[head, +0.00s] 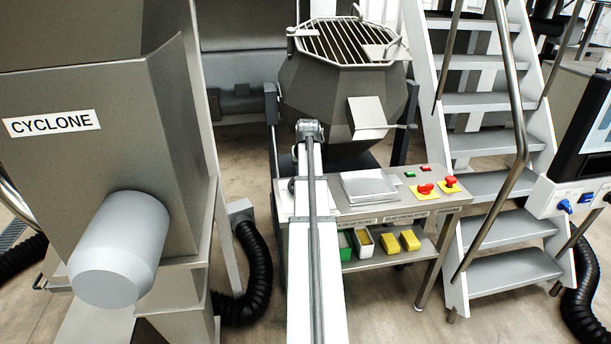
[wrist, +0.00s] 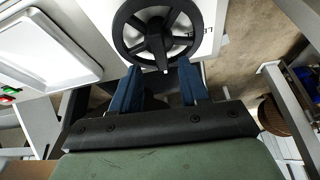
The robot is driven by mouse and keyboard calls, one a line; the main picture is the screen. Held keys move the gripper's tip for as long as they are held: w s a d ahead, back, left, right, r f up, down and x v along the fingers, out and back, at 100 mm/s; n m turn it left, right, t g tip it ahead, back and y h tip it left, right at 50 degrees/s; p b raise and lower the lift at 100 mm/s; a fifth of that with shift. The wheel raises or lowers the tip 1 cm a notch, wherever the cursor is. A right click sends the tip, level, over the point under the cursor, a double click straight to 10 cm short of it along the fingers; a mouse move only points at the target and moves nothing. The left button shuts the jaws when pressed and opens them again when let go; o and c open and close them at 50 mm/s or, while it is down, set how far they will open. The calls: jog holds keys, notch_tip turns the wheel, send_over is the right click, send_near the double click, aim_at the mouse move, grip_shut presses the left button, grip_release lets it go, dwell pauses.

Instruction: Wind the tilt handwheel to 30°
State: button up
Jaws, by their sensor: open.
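The handwheel (wrist: 157,12) is black with spokes and a round rim, at the top middle of the wrist view, in front of a white panel (wrist: 95,18) with a partly hidden label. My gripper (wrist: 160,70) has two blue fingers, apart and empty. Their tips are close to the near edge of the wheel's rim; I cannot tell whether they touch it. In the head view I cannot make out the wheel or my fingers; my arm covers that area. The grey vessel (head: 315,85) with a grated top stands behind. No angle reading is legible.
Stairs (head: 500,147) with rails stand to the right, the cyclone (head: 110,160) to the left. In the wrist view a white tray (wrist: 45,50) lies left.

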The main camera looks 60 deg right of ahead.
jog(key=v, duration=0.9)
jog(key=shift+r, duration=0.1)
jog(key=w+d+g+y, duration=0.1)
jog(key=w+d+y, duration=0.1)
jog(key=w+d, duration=0.35)
jog(key=shift+g+y, duration=0.7)
jog(key=shift+g, duration=0.2)
jog(key=f, duration=0.4)
jog(key=s+a+f, duration=0.1)
jog(key=f, duration=0.3)
jog(key=s+f, duration=0.1)
jog(key=f, duration=0.4)
jog(key=shift+a, duration=0.15)
jog(key=shift+c, duration=0.3)
grip_shut()
